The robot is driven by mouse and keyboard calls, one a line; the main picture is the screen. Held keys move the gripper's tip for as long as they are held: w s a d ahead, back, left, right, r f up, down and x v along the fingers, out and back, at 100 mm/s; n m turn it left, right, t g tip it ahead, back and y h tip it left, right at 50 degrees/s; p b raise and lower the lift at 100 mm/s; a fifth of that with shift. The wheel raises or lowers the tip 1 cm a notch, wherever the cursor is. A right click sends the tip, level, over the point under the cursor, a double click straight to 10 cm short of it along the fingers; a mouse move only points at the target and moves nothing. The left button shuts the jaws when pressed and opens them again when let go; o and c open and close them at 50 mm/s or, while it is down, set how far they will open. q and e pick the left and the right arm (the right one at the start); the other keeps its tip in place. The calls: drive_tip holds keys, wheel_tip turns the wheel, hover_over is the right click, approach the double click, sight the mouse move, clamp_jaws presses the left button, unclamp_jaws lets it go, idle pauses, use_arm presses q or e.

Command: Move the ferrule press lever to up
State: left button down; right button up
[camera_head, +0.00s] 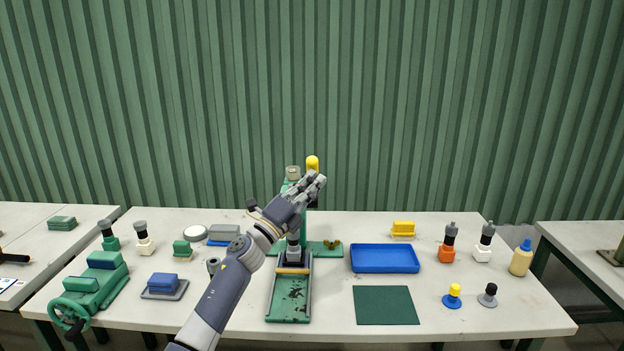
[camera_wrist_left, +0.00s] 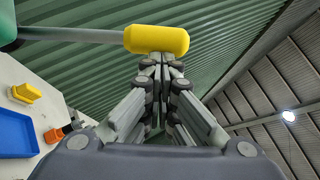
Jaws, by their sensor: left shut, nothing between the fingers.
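The green ferrule press (camera_head: 289,303) stands in the middle of the table, with its column partly hidden behind my left arm. Its lever has a yellow grip (camera_head: 312,162), which shows high up, just above my left gripper (camera_head: 314,183) in the head view. In the left wrist view the yellow lever grip (camera_wrist_left: 157,39) lies across the shut fingertips (camera_wrist_left: 161,56), on a grey rod coming from the left. The fingers are shut with nothing between them. The fingertips are close to the grip; I cannot tell if they touch. My right gripper is not in view.
A blue tray (camera_head: 385,258) and a dark green mat (camera_head: 386,305) lie right of the press. Several small stamps and a yellow bottle (camera_head: 521,258) stand further right. A green machine with a handwheel (camera_head: 70,313) is at the left. A green corrugated wall (camera_head: 420,110) is behind.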

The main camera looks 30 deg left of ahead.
sight(313, 167)
use_arm(q)
drive_tip(key=shift+w+a+r+n+g+y+p, duration=0.25)
drive_tip(key=shift+r+p, duration=0.25)
drive_tip(key=shift+p, duration=0.45)
drive_tip(key=shift+w+a+r+n+g+y+p, duration=0.15)
drive_tip(key=shift+w+r+n+p, duration=0.3)
drive_tip(key=shift+p, duration=0.55)
drive_tip(key=shift+w+a+r+n+g+y+p, duration=0.1)
drive_tip(key=shift+w+a+r+g+p, duration=0.1)
drive_tip(key=shift+r+p, duration=0.55)
drive_tip(key=shift+w+a, duration=0.45)
drive_tip(key=shift+w, duration=0.25)
drive_tip(key=shift+w+a+r, duration=0.1)
drive_tip(key=shift+w+r, duration=0.1)
